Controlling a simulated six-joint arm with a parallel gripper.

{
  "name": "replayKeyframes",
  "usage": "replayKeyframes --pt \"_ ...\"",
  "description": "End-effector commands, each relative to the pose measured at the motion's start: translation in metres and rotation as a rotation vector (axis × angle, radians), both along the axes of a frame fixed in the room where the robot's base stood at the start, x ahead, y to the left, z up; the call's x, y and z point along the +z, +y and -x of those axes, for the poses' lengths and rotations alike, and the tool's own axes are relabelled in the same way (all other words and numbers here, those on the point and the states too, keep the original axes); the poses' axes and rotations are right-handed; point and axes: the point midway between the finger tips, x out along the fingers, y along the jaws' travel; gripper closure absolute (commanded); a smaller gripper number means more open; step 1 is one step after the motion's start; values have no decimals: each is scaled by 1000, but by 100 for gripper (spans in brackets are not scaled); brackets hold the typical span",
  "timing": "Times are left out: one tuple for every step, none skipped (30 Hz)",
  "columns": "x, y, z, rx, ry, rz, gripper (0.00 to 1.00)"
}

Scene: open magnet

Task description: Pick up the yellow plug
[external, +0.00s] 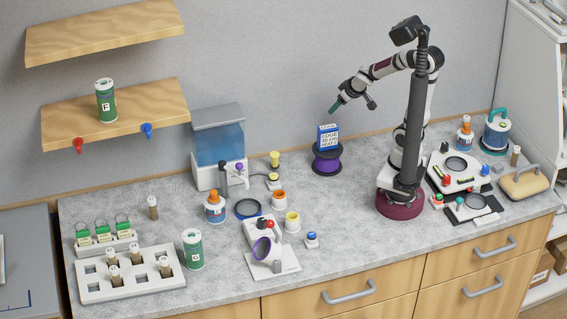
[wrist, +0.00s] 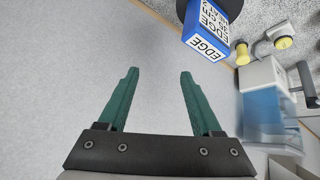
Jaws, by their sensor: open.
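A yellow plug-like piece (external: 274,159) stands upright on the counter near the wall, right of the blue-tank machine. A second yellow piece (external: 273,178) sits on a small white and dark base just in front of it. In the wrist view, a yellow piece (wrist: 242,53) and a rounder yellow piece (wrist: 283,43) show at the upper right; I cannot tell for certain which is the plug. My gripper (wrist: 158,72), with green fingers, is open and empty. In the external view my gripper (external: 336,106) is raised well above the counter, right of the yellow pieces.
A blue and white box (external: 328,137) stands on a purple spool (external: 327,160) below my gripper. The blue-tank machine (external: 219,150) stands left of the yellow pieces.

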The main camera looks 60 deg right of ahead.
Motion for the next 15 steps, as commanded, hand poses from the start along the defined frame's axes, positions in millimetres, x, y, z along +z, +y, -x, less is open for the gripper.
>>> replayKeyframes --pt "-1 10 15 -41 46 -36 34" --pt "-2 17 26 -68 80 -63 34" --pt "-4 27 39 -97 124 -101 34" --pt "-5 35 49 -114 157 -130 34" --pt "-6 44 59 -128 189 -159 34" --pt "-7 56 71 -146 231 -200 34" --pt "-8 65 81 -155 263 -232 34" --pt "-8 75 90 -164 294 -265 34" --pt "-7 88 102 -169 334 -309 34" --pt "-7 98 111 -172 366 -341 34" --pt "-5 108 120 -173 397 -375 34" --pt "-3 122 131 -171 439 -420 34" --pt "0 133 139 -165 471 -454 34" --pt "4 143 145 -152 505 -485 34" --pt "13 153 140 -105 546 -506 34"
